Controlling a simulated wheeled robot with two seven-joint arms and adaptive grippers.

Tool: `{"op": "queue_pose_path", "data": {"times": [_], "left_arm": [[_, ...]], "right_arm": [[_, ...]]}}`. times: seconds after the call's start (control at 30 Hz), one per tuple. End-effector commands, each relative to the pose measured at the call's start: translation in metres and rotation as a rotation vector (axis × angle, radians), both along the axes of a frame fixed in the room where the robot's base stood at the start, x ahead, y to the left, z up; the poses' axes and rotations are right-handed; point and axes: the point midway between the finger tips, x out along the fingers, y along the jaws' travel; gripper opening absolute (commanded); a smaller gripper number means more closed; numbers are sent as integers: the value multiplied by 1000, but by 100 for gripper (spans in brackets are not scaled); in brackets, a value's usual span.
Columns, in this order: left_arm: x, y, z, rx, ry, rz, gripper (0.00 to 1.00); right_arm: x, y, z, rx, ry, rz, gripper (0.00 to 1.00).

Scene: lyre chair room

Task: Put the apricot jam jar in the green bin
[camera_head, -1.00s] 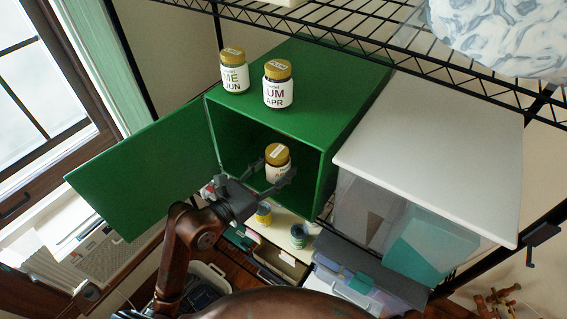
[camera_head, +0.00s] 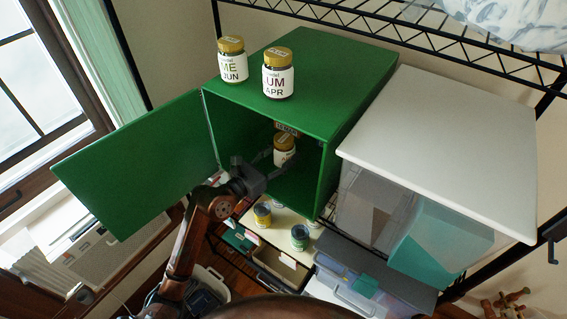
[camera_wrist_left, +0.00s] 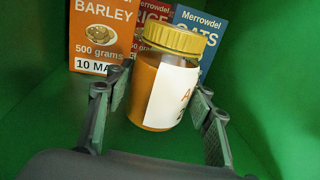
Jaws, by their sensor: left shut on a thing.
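The apricot jam jar (camera_head: 284,151), with a gold lid, white label and orange contents, is inside the green bin (camera_head: 352,75), a box on its side with its front open. In the left wrist view the jar (camera_wrist_left: 165,85) leans in the picture, its label turned partly away with an "A" showing. My left gripper (camera_head: 272,163) reaches in through the opening and is shut on the jar; its fingers (camera_wrist_left: 158,100) flank the jar's body. I cannot tell whether the jar touches the bin floor. My right gripper is not in view.
The bin's door (camera_head: 135,165) stands open to the left. Barley (camera_wrist_left: 100,35), rice and oats packets stand behind the jar. Two labelled jars (camera_head: 232,60) (camera_head: 278,73) sit on the bin's top. A white-lidded container (camera_head: 450,140) is at right; small jars (camera_head: 300,236) stand on the shelf below.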

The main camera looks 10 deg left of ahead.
Motion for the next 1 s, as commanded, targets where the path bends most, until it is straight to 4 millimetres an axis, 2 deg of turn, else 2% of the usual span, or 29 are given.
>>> {"op": "queue_pose_path", "data": {"times": [0.03, 0.2, 0.63, 0.67, 0.9, 1.0], "left_arm": [[0, 0, -11, -1, -2, 0, 10], [0, 0, -30, -1, -3, 0, 10], [-1, 0, -33, -1, -2, 0, 10], [0, 0, -33, 0, 1, 0, 51], [0, 0, -33, 0, 1, 0, 66], [0, 0, -33, 0, 1, 0, 66]], "right_arm": [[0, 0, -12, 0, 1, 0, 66], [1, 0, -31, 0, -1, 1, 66], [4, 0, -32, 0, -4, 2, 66], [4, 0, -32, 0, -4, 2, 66], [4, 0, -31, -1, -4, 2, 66], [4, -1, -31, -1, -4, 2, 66]]}}
